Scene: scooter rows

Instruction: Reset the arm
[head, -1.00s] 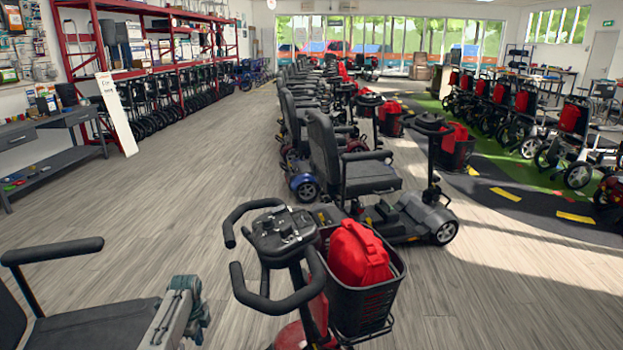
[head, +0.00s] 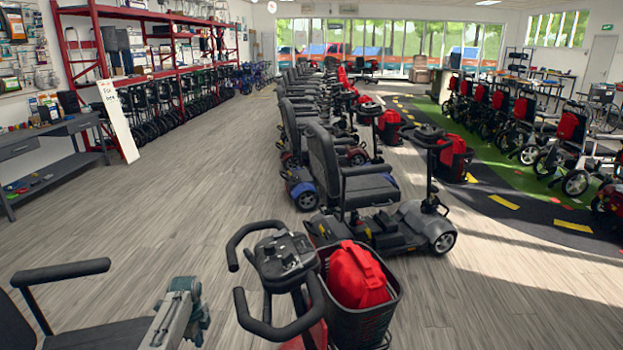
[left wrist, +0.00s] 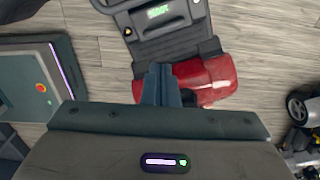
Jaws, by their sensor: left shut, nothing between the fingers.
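My left gripper (left wrist: 162,72) is shut and empty in the left wrist view. Its dark fingers point toward a red scooter body (left wrist: 205,80) below; I cannot tell the exact gap. In the head view, the grey and teal end of my left arm (head: 183,312) shows at the bottom left, left of the nearest scooter's handlebar (head: 283,258); its fingers cannot be made out there. My right gripper is in neither view.
The nearest scooter carries a black basket (head: 365,325) with a red bag (head: 357,275). A black armrest (head: 60,272) is at lower left. A scooter row (head: 345,175) runs back. A grey bench (head: 50,150) stands left. Open wooden floor (head: 170,190) lies between.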

